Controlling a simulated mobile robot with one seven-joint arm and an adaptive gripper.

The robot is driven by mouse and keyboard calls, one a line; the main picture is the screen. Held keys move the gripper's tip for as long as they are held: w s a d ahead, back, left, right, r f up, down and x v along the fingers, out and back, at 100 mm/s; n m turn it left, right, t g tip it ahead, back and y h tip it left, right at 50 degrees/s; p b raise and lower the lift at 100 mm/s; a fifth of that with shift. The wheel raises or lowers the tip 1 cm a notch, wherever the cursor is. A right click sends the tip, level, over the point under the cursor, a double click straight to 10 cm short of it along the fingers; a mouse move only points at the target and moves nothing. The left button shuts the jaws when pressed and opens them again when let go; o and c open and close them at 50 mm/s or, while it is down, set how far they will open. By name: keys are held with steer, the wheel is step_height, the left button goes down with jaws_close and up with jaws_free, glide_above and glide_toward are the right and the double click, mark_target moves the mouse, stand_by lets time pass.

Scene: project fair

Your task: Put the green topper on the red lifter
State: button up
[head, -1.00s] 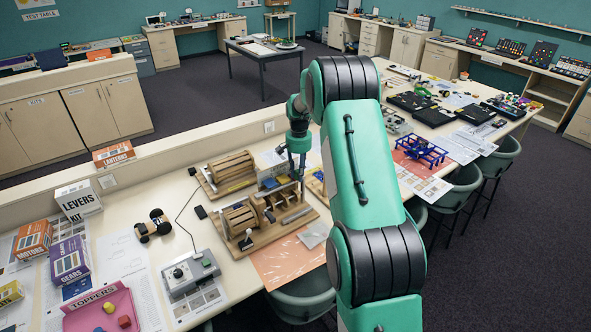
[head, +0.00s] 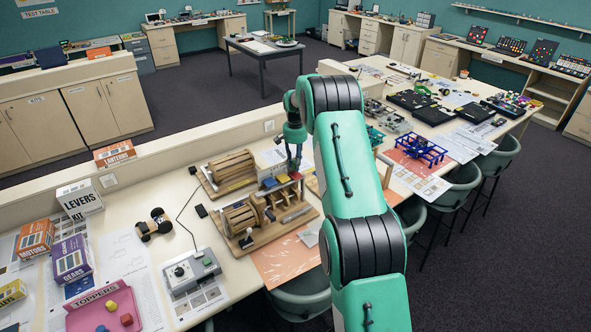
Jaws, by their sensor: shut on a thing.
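My gripper (head: 295,166) points down over the back right of the wooden cam machine (head: 264,225) on the long table. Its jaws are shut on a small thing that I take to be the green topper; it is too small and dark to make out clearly. A row of small coloured lifter tops stands below: blue (head: 270,183), yellow (head: 283,180) and the red lifter (head: 296,176) at the right end. The red lifter is just under my fingertips; I cannot tell whether the held thing touches it.
A second wooden machine (head: 230,171) stands behind the first. A grey control box (head: 191,271) with a cable is at the front left. A blue frame (head: 421,149) sits to the right, beyond my arm. A low partition runs along the table's back.

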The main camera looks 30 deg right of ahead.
steer(key=shift+f, duration=0.1)
steer(key=shift+f+p, duration=0.4)
steer(key=shift+f, duration=1.25)
steer(key=shift+f, duration=0.1)
steer(key=o, duration=0.6)
step_height(320, 180, up, 12)
steer(key=shift+r+b, duration=0.1)
steer(key=shift+b, duration=0.75)
